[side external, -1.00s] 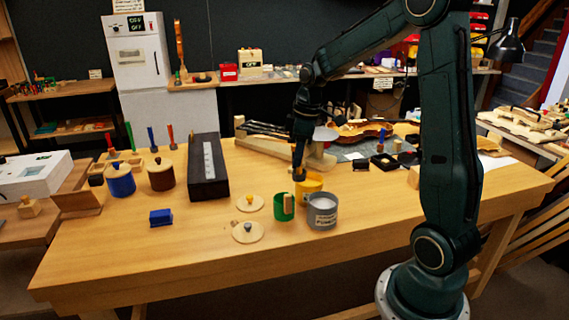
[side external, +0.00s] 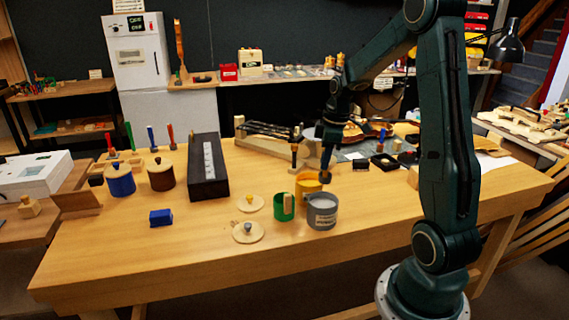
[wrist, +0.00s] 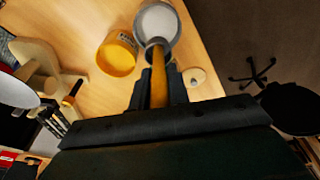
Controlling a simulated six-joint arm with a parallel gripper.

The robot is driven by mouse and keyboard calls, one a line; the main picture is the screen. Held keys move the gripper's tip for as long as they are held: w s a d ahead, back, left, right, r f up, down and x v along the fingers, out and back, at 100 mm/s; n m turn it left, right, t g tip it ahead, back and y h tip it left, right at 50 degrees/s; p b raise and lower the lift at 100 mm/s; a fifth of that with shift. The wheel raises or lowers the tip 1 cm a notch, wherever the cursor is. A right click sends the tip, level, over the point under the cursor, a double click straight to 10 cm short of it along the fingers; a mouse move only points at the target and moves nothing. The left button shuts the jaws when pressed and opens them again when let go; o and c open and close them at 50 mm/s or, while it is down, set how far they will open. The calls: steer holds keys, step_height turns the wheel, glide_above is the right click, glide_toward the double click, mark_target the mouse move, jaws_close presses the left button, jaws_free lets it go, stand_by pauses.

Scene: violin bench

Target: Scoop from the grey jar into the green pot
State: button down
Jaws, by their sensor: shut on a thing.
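The grey jar (side external: 322,214) stands open on the bench with pale powder in it. It also shows at the top of the wrist view (wrist: 160,22). The green pot (side external: 281,207) stands open just left of it in the side view; I cannot make it out in the wrist view. My gripper (side external: 325,178) is above the grey jar, pointing down. In the wrist view my gripper (wrist: 160,82) is shut on the orange-brown handle of a scoop (wrist: 160,92). The scoop's far end is at the jar's near rim; whether it holds powder is unclear.
A yellow pot (side external: 308,187) stands close behind the grey and green ones. Two round wooden lids (side external: 248,233) (side external: 250,204) lie to the left. A blue block (side external: 160,217) and a long black box (side external: 207,168) are farther left. The front bench is clear.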

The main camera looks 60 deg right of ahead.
steer(key=shift+f, duration=6.35)
steer(key=shift+r, duration=0.1)
steer(key=shift+r, duration=6.75)
steer(key=w+a+f, duration=0.1)
steer(key=w+a, duration=0.1)
steer(key=w, duration=0.4)
steer(key=w+a+f, duration=0.1)
steer(key=w+a, duration=0.1)
steer(key=w, duration=0.4)
steer(key=shift+w+a+f, duration=0.15)
steer(key=shift+f, duration=0.2)
steer(key=shift+f, duration=0.2)
